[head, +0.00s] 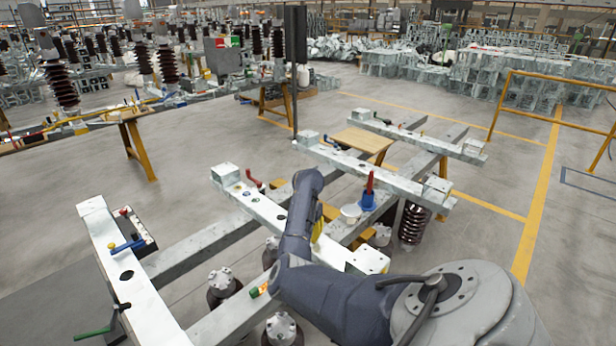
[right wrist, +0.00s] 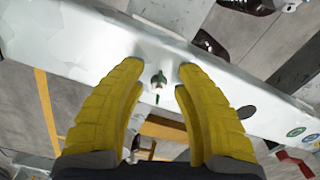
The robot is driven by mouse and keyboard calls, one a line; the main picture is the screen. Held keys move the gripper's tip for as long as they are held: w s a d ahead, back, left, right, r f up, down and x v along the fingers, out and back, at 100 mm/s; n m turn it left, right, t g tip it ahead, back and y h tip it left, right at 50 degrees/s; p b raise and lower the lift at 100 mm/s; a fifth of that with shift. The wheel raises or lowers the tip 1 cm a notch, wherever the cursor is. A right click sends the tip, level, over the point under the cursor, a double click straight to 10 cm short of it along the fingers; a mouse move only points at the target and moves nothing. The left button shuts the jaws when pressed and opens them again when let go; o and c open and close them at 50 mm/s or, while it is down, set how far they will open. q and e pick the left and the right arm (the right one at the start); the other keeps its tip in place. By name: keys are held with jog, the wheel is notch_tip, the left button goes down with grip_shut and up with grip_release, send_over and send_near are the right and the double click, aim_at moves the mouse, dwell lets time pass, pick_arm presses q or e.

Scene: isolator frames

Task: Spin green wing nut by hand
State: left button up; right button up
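In the right wrist view a small bolt with a green part, the green wing nut (right wrist: 157,98), shows at the edge of a pale metal beam (right wrist: 75,40). My right gripper (right wrist: 159,72) has two yellow fingers spread on either side of the bolt. The fingertips lie over the beam, with a clear gap between them and nothing held. Whether either finger touches the nut, I cannot tell. In the head view my right gripper (head: 318,224) is mostly hidden behind my dark arm, and the nut cannot be made out. My left gripper is out of view.
A pale beam (head: 135,290) with a blue-handled clamp (head: 127,246) and a green lever (head: 94,333) lies at the left. A blue cup with a red tool (head: 368,198) stands right of my arm. Dark insulators (head: 222,287) stand below the frame. Open floor (head: 480,240) lies at the right.

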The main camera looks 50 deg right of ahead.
jog(key=shift+f, duration=0.1)
jog(key=shift+c, duration=0.4)
grip_shut()
